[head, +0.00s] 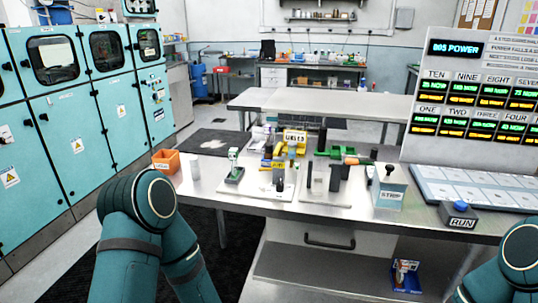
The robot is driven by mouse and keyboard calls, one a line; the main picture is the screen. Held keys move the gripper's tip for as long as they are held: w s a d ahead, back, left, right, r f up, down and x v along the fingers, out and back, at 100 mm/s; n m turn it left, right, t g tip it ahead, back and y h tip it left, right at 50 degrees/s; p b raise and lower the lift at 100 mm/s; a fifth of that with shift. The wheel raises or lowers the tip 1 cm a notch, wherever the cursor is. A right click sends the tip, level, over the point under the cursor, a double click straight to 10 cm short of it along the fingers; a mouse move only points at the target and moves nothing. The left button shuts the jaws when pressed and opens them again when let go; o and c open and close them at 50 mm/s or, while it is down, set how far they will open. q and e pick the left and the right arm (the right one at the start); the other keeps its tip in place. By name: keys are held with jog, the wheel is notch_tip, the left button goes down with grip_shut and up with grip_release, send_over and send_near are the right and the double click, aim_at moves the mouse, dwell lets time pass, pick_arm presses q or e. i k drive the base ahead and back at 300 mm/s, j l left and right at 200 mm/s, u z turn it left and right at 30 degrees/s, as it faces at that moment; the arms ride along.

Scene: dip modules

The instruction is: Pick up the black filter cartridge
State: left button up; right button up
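Several small dark upright pieces stand on the steel table (365,208). One is a slim black cylinder (311,164), one is a dark grey block (336,178) on the right white plate (318,202), and a short dark piece (280,185) stands on the left white plate (255,187). At this size I cannot tell which of them is the black filter cartridge. Only teal links of my two arms show, at the lower left and lower right. Neither gripper is in view.
An orange bin (166,161) and a black mat (212,142) are at the table's left. A grey STRIP box (389,192), a RUN button box (458,215) and a tall display panel (468,95) are at the right. Green and yellow fixtures (328,152) crowd the middle back.

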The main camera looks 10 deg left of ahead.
aim_at(268, 152)
jog(key=j+z, duration=0.1)
jog(key=z, duration=0.6)
jog(key=j+z, duration=0.7)
jog(key=j, duration=0.2)
jog(key=j+z, duration=0.1)
jog(key=j, duration=0.4)
jog(key=k+j+z, duration=0.15)
jog(key=j, duration=0.3)
